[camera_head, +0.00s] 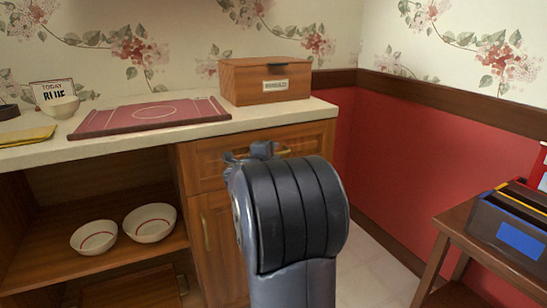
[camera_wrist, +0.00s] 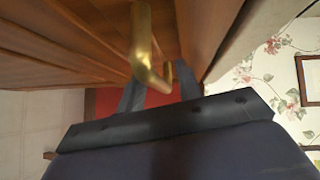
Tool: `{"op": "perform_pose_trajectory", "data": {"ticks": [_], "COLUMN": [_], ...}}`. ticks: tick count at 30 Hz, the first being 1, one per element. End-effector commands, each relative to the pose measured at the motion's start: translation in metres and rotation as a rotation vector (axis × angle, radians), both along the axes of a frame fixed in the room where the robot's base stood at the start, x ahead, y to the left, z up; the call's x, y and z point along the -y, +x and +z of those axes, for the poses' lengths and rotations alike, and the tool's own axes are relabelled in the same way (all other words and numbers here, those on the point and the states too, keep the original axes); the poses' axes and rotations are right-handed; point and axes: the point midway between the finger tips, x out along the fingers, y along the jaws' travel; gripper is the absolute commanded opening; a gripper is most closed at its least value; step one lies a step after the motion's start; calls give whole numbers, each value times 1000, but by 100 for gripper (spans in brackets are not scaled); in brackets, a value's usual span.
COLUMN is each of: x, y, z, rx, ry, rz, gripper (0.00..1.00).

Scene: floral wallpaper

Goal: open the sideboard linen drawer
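The sideboard drawer (camera_head: 210,168) is a wooden front just under the pale countertop, and it looks shut in the head view. My arm hides part of it. Its brass bar handle (camera_wrist: 143,45) is large in the wrist view, and a small piece shows in the head view (camera_head: 285,153). My gripper (camera_wrist: 160,85) is at the drawer front. Its two grey fingers are apart, with red wall showing between them. The handle runs into the space at the fingers. I cannot tell whether they touch it.
Two bowls stand on the open shelf at left. A side table (camera_head: 455,216) with a dark bin (camera_head: 510,228) stands at right.

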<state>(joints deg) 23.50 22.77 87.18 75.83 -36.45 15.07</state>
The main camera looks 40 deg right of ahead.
Motion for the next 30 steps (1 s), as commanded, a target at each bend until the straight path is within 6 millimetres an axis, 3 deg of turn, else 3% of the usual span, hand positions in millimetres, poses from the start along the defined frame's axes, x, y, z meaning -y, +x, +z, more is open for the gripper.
{"op": "perform_pose_trajectory", "data": {"ticks": [5, 17, 30], "x": [0, -1, -1], "y": [0, 0, 0], "z": [0, 0, 0], "rx": [0, 0, 0], "ry": [0, 0, 1], "rz": [0, 1, 1], "gripper": [33, 0, 0]}}
